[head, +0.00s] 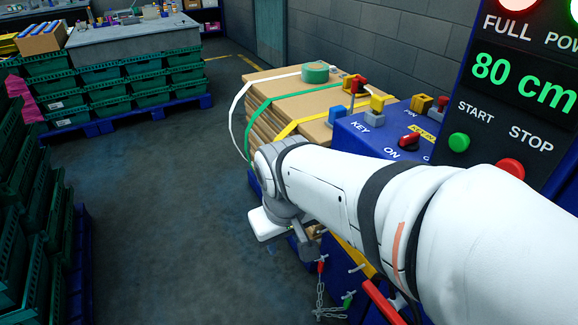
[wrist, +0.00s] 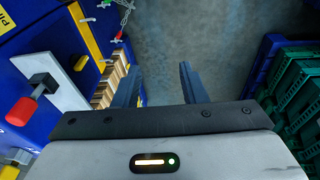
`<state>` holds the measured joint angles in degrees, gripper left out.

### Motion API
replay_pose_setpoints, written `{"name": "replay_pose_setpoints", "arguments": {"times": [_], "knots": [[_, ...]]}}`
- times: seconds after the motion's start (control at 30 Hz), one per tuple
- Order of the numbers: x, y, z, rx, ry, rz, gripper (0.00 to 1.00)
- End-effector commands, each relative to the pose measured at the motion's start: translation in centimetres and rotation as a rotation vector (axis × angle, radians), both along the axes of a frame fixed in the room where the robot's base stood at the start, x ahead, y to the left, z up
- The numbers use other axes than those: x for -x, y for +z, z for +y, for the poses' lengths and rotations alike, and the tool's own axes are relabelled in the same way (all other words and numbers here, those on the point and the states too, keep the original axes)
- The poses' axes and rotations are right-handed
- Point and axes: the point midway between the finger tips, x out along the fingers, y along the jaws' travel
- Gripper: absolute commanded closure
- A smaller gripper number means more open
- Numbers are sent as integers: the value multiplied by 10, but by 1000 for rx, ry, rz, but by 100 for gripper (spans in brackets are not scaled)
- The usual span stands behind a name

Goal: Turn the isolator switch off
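My gripper (wrist: 161,67) shows in the wrist view with its two dark fingers apart and nothing between them. A lever with a red grip (wrist: 22,110) and a black shaft stands on a pale plate on the blue cabinet, left of my fingers and apart from them. It may be the isolator switch; I can read no label on it. In the head view a red handle (head: 384,301) sticks out low on the cabinet front, partly behind my arm. A red and black rotary knob (head: 409,140) sits on the cabinet top near the words KEY and ON. My arm hides much of the cabinet.
The blue cabinet (head: 358,146) carries a panel with a green start button (head: 459,142) and a red stop button (head: 510,168). Chains (head: 321,291) hang at its front. Stacked cardboard (head: 290,100) lies behind. Green crates (head: 20,210) stand at left. The floor between is clear.

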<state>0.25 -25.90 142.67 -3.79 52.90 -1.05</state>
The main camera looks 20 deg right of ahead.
Motion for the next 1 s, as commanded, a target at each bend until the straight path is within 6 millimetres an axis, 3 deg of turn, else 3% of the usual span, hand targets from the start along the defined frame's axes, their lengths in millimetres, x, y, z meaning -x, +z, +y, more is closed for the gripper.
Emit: {"name": "replay_pose_setpoints", "arguments": {"times": [0.03, 0.2, 0.37, 0.6, 0.8, 1.0], "knots": [[-2, -23, -9, 46, 31, 49, 62], [-11, -89, -61, 296, 201, 298, 62], [-31, -142, -118, 560, 401, 573, 62], [-91, -214, -187, 939, 719, 955, 62], [-151, -270, -214, 1206, 950, 1178, 62], [-185, -300, -220, 1354, 1071, 1273, 62]]}}
